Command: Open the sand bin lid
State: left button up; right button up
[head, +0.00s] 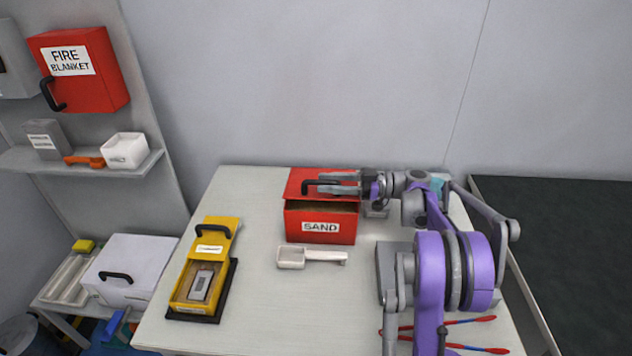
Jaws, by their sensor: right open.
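The red sand bin (320,230), labelled SAND, stands at the back of the white table. Its red lid (300,179) carries a black handle (318,184). The gripper hides the lid's right part. My left gripper is not in view.
A white scoop (311,257) lies in front of the bin. A yellow case (207,270) with a grey cell (201,284) stands to the left. Red-and-blue tools (470,321) lie at the front right. A shelf (85,163) and a fire blanket box (80,68) are at the left wall.

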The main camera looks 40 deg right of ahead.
aim_at(307, 181)
jog(key=shift+x, duration=1.65)
grip_shut()
